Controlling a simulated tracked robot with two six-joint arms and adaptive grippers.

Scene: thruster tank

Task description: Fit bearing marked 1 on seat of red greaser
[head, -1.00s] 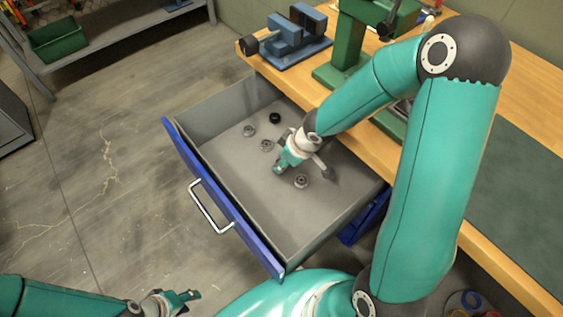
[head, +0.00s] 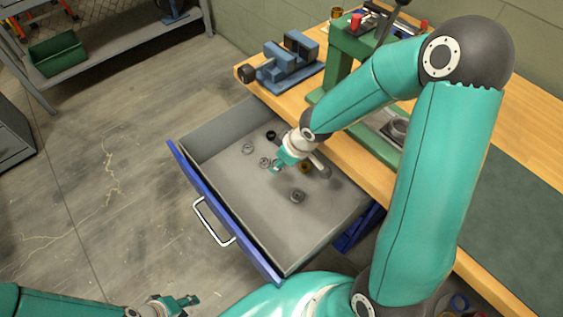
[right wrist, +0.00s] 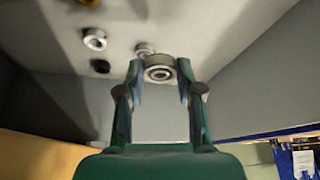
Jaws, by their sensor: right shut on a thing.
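My right gripper (head: 277,166) is over the open drawer. In the right wrist view its fingers (right wrist: 161,78) are shut on a grey ring-shaped bearing (right wrist: 160,72). Its mark is not readable. In the head view, small bearings lie in the drawer: a grey one (head: 248,148), another grey one (head: 265,161), a black one (head: 271,135) and one nearer the front (head: 297,196). My left gripper (head: 184,303) is open and empty, low at the bottom left.
The grey drawer (head: 225,128) with a blue front stands out from the wooden bench. A blue vise (head: 288,60) and a green press (head: 345,50) stand on the bench. A green bin (head: 57,55) sits on a shelf at left. The floor left of the drawer is clear.

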